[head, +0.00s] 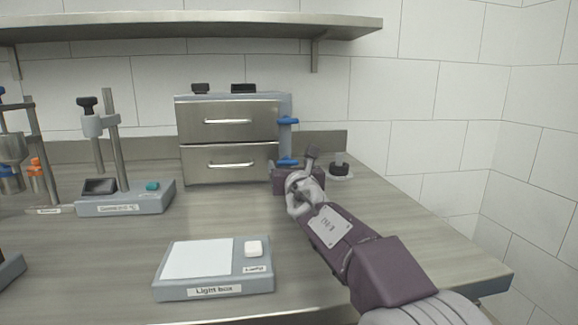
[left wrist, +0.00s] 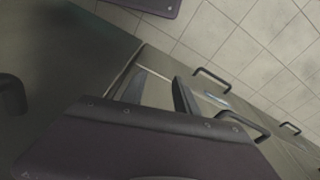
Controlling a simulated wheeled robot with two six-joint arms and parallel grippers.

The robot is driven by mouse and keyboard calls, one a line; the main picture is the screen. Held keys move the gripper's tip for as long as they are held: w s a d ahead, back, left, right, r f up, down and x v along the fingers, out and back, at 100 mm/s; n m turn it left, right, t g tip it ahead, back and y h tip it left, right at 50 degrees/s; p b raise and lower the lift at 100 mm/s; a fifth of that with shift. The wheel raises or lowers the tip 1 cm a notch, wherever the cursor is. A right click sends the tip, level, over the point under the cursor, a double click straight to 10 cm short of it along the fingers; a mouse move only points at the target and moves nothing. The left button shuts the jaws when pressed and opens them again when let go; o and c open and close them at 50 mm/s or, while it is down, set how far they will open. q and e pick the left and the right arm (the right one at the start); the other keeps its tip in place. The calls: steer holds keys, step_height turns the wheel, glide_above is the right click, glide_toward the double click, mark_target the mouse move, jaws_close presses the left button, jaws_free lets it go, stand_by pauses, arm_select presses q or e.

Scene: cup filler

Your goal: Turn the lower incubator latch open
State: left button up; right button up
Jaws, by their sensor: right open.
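The incubator (head: 228,122) is a grey box with two steel drawer fronts, both closed, at the back of the bench. The lower latch (head: 287,162) is a blue handle low on its right side, lying roughly level. A similar blue upper latch (head: 288,121) sits above it. My right gripper (head: 298,166) is open, just in front of and to the right of the lower latch. One finger shows clearly; contact with the latch cannot be told. My left gripper (left wrist: 160,92) shows only in the left wrist view, fingers apart and empty.
A light box (head: 214,290) lies at the front of the bench. A stand (head: 123,200) with a post is at left. A small dark object (head: 340,166) sits behind my right gripper. A shelf (head: 190,27) hangs above the incubator.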

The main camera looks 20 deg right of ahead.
steer(key=shift+w+d, duration=0.15)
steer(key=shift+w, duration=0.5)
steer(key=c, duration=1.4)
steer(key=m+b, duration=0.1)
steer(key=m, duration=0.2)
steer(key=shift+f, duration=0.1)
steer(key=m+b, duration=0.1)
steer(key=m, duration=0.4)
steer(key=shift+d+m+b, duration=0.1)
steer(key=shift+m+b, duration=0.3)
steer(key=m+b, duration=0.1)
steer(key=m, duration=0.3)
steer(key=shift+f+m+b, duration=0.1)
steer(key=shift+m+b, duration=0.3)
steer(key=shift+m, duration=2.1)
